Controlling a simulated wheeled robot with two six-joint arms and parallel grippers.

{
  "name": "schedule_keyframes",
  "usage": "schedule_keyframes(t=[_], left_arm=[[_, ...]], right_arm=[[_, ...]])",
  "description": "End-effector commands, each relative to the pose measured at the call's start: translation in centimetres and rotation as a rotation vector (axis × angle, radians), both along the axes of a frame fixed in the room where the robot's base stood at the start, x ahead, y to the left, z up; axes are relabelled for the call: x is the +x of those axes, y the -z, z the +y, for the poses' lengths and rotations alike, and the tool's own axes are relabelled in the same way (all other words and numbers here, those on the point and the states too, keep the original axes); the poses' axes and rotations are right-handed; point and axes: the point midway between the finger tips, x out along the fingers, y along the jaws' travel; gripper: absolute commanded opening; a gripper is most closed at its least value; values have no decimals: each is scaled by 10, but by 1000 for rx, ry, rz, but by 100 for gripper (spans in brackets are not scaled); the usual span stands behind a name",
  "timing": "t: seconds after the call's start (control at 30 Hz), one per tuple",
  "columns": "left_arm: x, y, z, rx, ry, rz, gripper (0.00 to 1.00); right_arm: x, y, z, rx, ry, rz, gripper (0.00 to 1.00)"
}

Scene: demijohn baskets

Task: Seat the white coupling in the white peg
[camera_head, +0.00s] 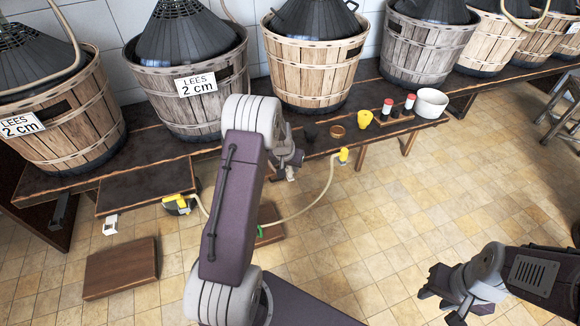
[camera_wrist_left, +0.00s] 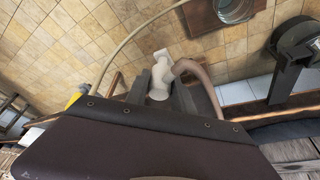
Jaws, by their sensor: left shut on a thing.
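My left gripper (camera_head: 290,163) is in front of the bench's front edge, near the middle of the head view. In the left wrist view its fingers (camera_wrist_left: 161,94) are shut on the white coupling (camera_wrist_left: 160,72), which has a pinkish-grey hose bending away from it. In the head view only a small pale bit of the coupling (camera_head: 291,174) shows below the fingers. A small white block (camera_head: 110,223) at the lower left, by the low step, may be the white peg; I cannot tell for sure. My right gripper (camera_head: 440,301) is open and empty over the floor at the lower right.
A yellow fitting (camera_head: 344,155) sits at the bench edge with a pale hose (camera_head: 318,198) looping from it. Another yellow fitting (camera_head: 175,200) is at left. Baskets (camera_head: 312,68) line the bench (camera_head: 160,152). A white bowl (camera_head: 431,103) stands at right.

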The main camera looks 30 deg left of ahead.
Motion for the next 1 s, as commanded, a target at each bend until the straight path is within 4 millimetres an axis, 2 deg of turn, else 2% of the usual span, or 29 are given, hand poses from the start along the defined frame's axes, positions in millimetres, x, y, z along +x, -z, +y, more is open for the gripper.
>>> schedule_keyframes(t=[1.0], left_arm=[[0,6,0,0,0,0,0]], right_arm=[[0,4,0,0,0,0,36]])
